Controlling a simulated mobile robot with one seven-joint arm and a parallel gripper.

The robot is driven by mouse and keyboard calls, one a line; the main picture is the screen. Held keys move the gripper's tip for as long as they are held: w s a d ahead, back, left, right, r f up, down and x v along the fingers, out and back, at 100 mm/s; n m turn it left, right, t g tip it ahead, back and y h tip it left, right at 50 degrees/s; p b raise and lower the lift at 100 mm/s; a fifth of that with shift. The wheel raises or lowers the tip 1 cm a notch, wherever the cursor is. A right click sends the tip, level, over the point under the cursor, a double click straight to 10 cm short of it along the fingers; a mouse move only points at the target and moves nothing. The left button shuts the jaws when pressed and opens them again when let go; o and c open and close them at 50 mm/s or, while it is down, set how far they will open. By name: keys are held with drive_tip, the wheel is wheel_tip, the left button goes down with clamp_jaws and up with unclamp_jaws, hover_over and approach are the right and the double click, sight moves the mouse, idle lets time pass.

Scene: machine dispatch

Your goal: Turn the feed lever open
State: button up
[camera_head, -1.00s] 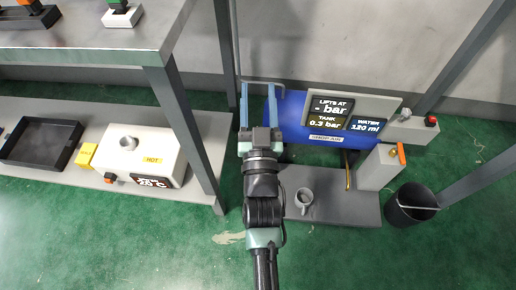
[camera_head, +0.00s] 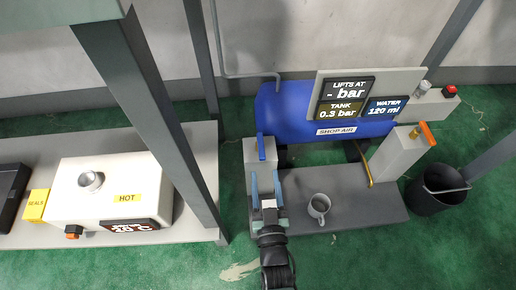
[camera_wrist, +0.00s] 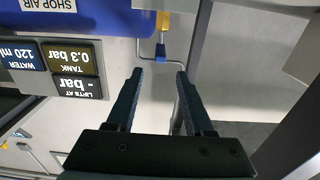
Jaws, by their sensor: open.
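A blue lever (camera_head: 261,147) stands on a grey box (camera_head: 257,168) at the left end of the blue tank. In the wrist view the blue lever (camera_wrist: 160,52) shows just beyond my fingertips, below a yellow part. An orange lever (camera_head: 427,133) sits on another grey box (camera_head: 400,153) at the right. No readable label tells which is the feed lever. My gripper (camera_head: 267,184) is open and empty, in front of the left box in the head view. The wrist view shows a clear gap between my fingers (camera_wrist: 160,76).
The blue tank (camera_head: 275,103) carries a panel reading 0.3 bar and 120 ml. A grey cup (camera_head: 319,206) stands on the dark base (camera_head: 350,212). A black bucket (camera_head: 432,198) is at the right. A shelf post (camera_head: 160,110) stands close at the left.

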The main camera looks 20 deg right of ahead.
sight(262, 160)
drive_tip(key=b+x, duration=0.2)
drive_tip(key=x, duration=0.1)
drive_tip(key=b+x, duration=0.2)
drive_tip(key=x, duration=0.2)
drive_tip(key=shift+w+f, duration=0.1)
drive_tip(key=shift+f, duration=0.15)
drive_tip(key=shift+r+b+x, duration=0.2)
drive_tip(key=shift+b+x, duration=0.35)
drive_tip(key=shift+x, duration=0.6)
clamp_jaws()
